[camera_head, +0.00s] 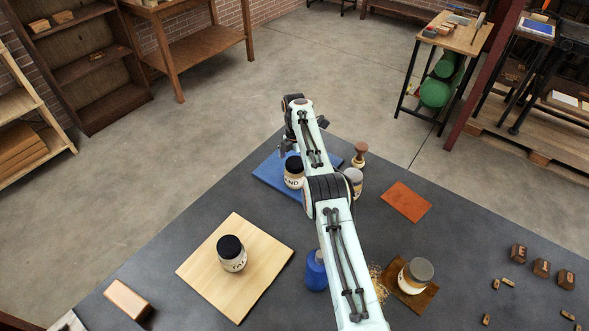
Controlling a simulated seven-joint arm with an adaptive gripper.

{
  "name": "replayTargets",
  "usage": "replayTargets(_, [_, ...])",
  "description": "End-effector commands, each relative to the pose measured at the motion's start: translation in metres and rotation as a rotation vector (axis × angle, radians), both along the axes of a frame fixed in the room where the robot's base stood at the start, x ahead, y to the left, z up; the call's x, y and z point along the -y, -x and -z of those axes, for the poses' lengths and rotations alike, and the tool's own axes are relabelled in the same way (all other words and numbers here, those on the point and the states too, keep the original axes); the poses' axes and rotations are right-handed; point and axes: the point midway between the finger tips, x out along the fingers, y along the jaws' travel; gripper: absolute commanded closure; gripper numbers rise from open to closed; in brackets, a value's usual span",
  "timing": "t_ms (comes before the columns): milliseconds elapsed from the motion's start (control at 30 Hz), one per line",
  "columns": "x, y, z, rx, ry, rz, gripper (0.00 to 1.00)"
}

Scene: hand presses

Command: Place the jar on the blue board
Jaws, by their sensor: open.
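The blue board (268,172) lies near the far edge of the dark table, partly hidden by my arm. A glass jar (294,171) with a black lid and a partly hidden label stands upright on it. My gripper (288,147) is open, just beyond and above that jar; its fingers are partly hidden, and I cannot tell whether they touch the lid. Another black-lidded jar (232,254) stands on the pale wooden board (200,270). A grey-lidded jar (415,275) stands on a brown board (428,302). A further grey-lidded jar (355,181) is partly hidden by my arm.
A wooden stamp-like handle (359,155) stands beside the blue board. A blue bottle (315,272) is close to my arm. An orange-brown sheet (406,201) lies to the right. Letter blocks (541,268) are at far right, a tan block (127,299) at lower left.

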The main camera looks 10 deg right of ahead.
Motion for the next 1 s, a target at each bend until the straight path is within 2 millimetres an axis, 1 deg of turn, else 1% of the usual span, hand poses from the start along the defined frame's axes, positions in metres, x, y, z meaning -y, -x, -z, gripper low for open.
replayTargets(33, [0.0, -0.001, -0.012, 0.005, 0.0, 0.0, 0.08])
replayTargets(100, [0.0, -0.001, -0.026, 0.005, 0.0, 0.0, 0.08])
replayTargets(200, [0.0, -0.001, -0.039, 0.005, 0.001, 0.001, 0.08])
replayTargets(333, [0.0, 0.0, -0.051, 0.003, 0.0, 0.0, 0.08])
replayTargets(467, [0.0, 0.0, -0.054, 0.001, -0.001, 0.002, 0.08])
replayTargets(567, [0.0, 0.001, -0.066, 0.001, -0.001, 0.042, 0.08])
replayTargets(667, [0.001, 0.008, -0.096, 0.004, -0.001, 0.168, 0.08])
replayTargets(700, [0.001, 0.014, -0.113, 0.005, -0.001, 0.244, 0.08])
replayTargets(767, [0.001, 0.028, -0.141, 0.004, -0.003, 0.378, 0.08])
replayTargets(800, [0.002, 0.041, -0.159, 0.004, -0.004, 0.477, 0.08])
replayTargets(867, [0.002, 0.066, -0.184, 0.003, -0.007, 0.628, 0.08])
replayTargets(900, [0.003, 0.085, -0.199, 0.001, -0.008, 0.729, 0.08])
replayTargets(967, [0.003, 0.117, -0.217, -0.003, -0.011, 0.881, 0.08])
replayTargets(1000, [0.003, 0.14, -0.227, -0.005, -0.014, 0.981, 0.08])
